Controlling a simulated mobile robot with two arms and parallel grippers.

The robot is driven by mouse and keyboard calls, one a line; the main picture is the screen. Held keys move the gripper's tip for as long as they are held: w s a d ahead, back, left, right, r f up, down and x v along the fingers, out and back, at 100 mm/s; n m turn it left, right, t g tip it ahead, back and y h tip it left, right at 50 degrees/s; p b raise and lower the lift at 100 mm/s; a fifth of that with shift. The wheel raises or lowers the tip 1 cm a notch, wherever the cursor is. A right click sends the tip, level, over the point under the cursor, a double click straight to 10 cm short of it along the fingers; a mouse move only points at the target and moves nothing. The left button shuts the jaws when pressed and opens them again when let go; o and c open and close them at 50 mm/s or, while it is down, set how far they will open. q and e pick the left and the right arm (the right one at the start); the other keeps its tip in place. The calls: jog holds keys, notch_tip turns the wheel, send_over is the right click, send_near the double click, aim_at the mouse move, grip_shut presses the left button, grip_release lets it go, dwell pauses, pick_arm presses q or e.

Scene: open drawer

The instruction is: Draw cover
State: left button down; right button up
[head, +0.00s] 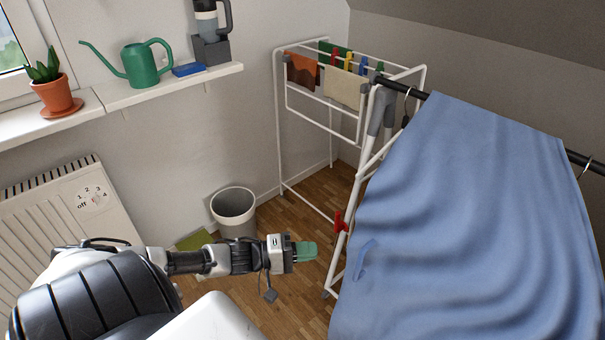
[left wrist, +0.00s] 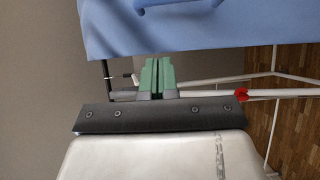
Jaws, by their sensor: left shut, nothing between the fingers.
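A large blue cloth cover (head: 470,200) hangs from a black rail (head: 583,160) on the right side of the head view. A small blue loop or tab (head: 365,258) sticks out near its left edge. In the left wrist view the cover (left wrist: 210,28) spans the top, with a blue fold or tab at its upper middle. My left gripper (head: 305,252) has green fingertips, is shut and empty, and is to the left of the cover, apart from it. Its shut fingers (left wrist: 157,76) also show in the left wrist view. My right gripper is not in view.
A white drying rack (head: 280,130) with small cloths stands behind the cover's left side. A bin (head: 233,205) stands by the wall. A shelf (head: 170,85) holds a green watering can (head: 142,66). A radiator (head: 60,215) is at left. Some wooden floor (head: 290,215) is clear.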

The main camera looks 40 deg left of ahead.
pick_arm(q)
jog(key=w+d, duration=0.5)
jog(key=d, duration=0.2)
jog(key=shift+d, duration=0.2)
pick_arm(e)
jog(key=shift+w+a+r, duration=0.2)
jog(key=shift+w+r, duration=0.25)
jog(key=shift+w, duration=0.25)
pick_arm(q)
jog(key=shift+d, duration=0.1)
